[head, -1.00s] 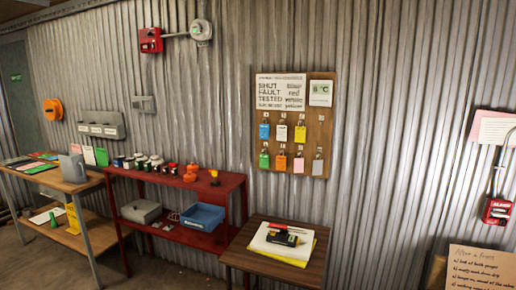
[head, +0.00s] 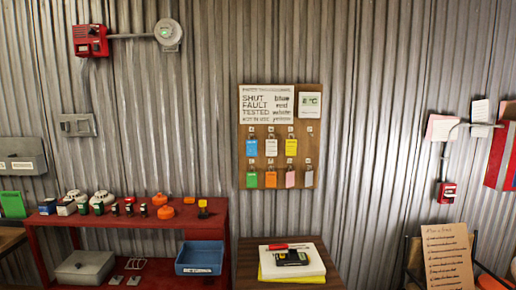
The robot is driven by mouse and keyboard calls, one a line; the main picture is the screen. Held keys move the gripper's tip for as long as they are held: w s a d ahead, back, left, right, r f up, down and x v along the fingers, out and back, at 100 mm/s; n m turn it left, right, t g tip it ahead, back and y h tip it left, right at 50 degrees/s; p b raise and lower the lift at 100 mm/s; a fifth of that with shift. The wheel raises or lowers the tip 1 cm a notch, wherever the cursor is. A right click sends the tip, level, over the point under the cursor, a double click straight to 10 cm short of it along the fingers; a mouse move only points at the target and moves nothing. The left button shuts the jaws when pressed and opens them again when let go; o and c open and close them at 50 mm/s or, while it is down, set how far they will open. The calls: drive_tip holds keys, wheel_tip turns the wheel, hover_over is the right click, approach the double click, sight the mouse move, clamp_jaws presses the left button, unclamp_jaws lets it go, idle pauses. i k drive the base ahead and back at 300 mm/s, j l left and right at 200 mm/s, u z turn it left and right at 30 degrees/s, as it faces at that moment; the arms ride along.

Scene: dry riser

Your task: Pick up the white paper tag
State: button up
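The white paper tag (head: 271,147) hangs in the upper row of a brown wooden board (head: 300,200) on the corrugated wall. It is between a blue tag (head: 251,147) and a yellow tag (head: 291,147). Below hang a green tag (head: 252,179), an orange tag (head: 270,179), a pink tag (head: 290,179) and a pale grey tag (head: 309,178). The board also bears a printed white sheet (head: 266,104). My gripper is not in view.
A small wooden table (head: 246,262) below the board holds a white pad (head: 311,255) with a red pen and a dark device. A red shelf (head: 130,216) with several small items and a blue bin (head: 200,258) stands left. A chair and handwritten board (head: 447,262) stand right.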

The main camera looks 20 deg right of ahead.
sight(272, 145)
drive_tip(key=i+j, duration=0.2)
drive_tip(key=i+j+z, duration=0.15)
drive_tip(key=j, duration=0.25)
drive_tip(key=i+j, duration=0.15)
drive_tip(key=j, duration=0.15)
drive_tip(key=i+j+z, duration=0.1)
drive_tip(key=j, duration=0.25)
drive_tip(key=i+z, duration=0.25)
drive_tip(key=i, duration=0.85)
drive_tip(key=i+l+z, duration=0.1)
drive_tip(key=i+l, duration=0.15)
drive_tip(key=i+l+z, duration=0.15)
drive_tip(key=l, duration=0.35)
drive_tip(key=i, duration=0.1)
